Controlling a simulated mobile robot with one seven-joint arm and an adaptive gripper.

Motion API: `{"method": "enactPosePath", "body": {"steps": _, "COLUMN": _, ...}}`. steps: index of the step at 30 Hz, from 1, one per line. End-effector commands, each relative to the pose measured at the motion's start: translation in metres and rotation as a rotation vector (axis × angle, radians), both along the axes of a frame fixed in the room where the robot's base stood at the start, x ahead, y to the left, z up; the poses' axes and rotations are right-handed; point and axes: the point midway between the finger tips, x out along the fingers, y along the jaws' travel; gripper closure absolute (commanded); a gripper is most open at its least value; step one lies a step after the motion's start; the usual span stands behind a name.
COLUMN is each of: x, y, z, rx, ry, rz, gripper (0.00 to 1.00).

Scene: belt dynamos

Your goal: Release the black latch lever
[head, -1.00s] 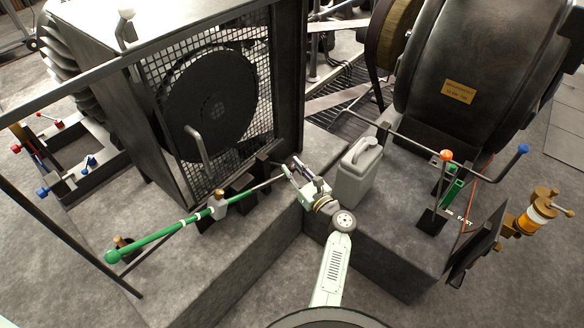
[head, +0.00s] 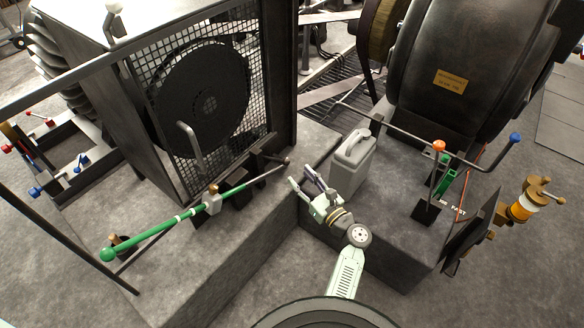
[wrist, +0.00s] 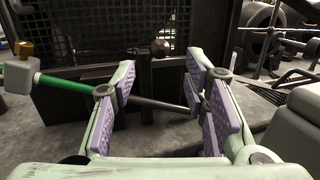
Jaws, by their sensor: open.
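A dark rod (head: 262,173), which looks like the black latch lever, runs in line with a long green bar (head: 160,232) through a pale bracket (head: 212,203). Its rounded end is free, in front of the mesh panel. My gripper (head: 300,177) is open and empty, just right of and below that end, with a small gap in the head view. In the wrist view the rod (wrist: 160,105) crosses the opening between my gripper's purple-padded fingers (wrist: 160,82). The left finger hides part of it. I cannot tell whether its tip reaches behind the right finger.
A grey jerrycan (head: 350,163) stands on the plinth close right of my gripper. The mesh guard (head: 255,105) is behind the rod. A black stand with orange-tipped (head: 439,146) and blue-tipped (head: 515,138) levers is farther right. The floor gap between the plinths is clear.

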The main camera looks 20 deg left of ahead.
Motion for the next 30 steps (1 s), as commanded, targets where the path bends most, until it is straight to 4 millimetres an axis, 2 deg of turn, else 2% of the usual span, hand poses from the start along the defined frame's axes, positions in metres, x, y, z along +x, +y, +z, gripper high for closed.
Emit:
{"method": "enactPosePath", "body": {"steps": 3, "x": -0.012, "y": -0.017, "z": -0.002, "rx": 0.001, "ry": 0.001, "rz": -0.002, "gripper": 0.59}}
{"method": "enactPosePath", "body": {"steps": 9, "x": -0.022, "y": -0.03, "z": -0.002, "rx": 0.001, "ry": -0.001, "rz": 0.0, "gripper": 0.59}}
{"method": "enactPosePath", "body": {"steps": 26, "x": -0.022, "y": -0.031, "z": -0.003, "rx": 0.001, "ry": -0.001, "rz": 0.001, "gripper": 0.59}}
{"method": "enactPosePath", "body": {"steps": 28, "x": -0.02, "y": -0.029, "z": 0.001, "rx": -0.034, "ry": -0.03, "rz": 0.003, "gripper": 0.59}}
{"method": "enactPosePath", "body": {"steps": 30, "x": -0.013, "y": -0.023, "z": 0.011, "rx": -0.14, "ry": -0.119, "rz": 0.006, "gripper": 0.59}}
